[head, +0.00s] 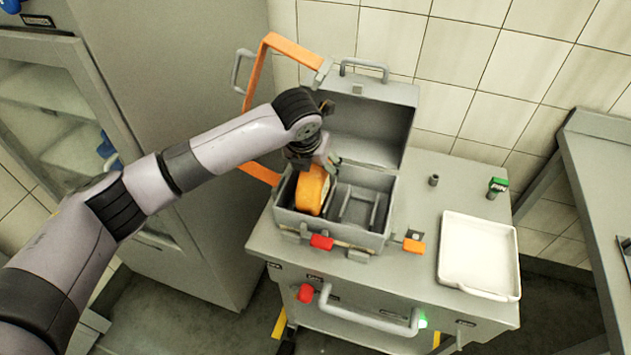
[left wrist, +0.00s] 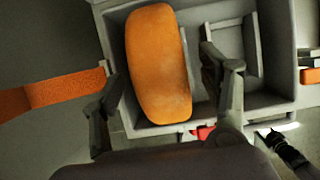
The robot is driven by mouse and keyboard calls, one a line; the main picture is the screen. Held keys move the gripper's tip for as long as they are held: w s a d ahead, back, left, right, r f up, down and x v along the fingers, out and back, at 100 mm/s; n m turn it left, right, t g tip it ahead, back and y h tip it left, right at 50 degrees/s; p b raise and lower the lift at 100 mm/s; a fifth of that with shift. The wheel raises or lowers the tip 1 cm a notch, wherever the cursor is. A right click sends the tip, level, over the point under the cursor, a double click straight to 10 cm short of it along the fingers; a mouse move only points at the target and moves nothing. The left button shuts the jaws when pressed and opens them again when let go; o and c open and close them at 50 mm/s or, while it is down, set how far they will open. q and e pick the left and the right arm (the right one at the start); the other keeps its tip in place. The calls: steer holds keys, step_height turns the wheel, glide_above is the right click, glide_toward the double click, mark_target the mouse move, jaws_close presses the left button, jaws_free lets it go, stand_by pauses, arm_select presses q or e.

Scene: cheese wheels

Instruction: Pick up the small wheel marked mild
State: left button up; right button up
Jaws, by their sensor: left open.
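An orange cheese wheel (head: 312,190) stands on its edge in the left part of an open grey case (head: 345,235). It also shows in the left wrist view (left wrist: 157,65), where its rim faces the camera. I cannot read any marking on it. My left gripper (head: 318,160) is over the case, just above and behind the wheel. In the left wrist view its two fingers (left wrist: 170,95) are apart, one to the left of the wheel and one to its right. Whether they touch the wheel is not clear. My right gripper is not in view.
The case's raised lid (head: 365,130) stands behind the wheel, with an orange strap (head: 255,75) at its left. The right part of the case holds an empty grey cradle (head: 358,208). A white tray (head: 478,250) lies on the cart top at right. A tall cabinet (head: 200,60) stands at left.

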arm_select(q)
steer(key=shift+w+d, duration=0.1)
steer(key=shift+w, duration=0.3)
steer(key=x, duration=0.5)
steer(key=shift+s+p, duration=0.1)
steer(key=shift+p, duration=0.25)
jaws_close()
steer(key=shift+r, duration=0.15)
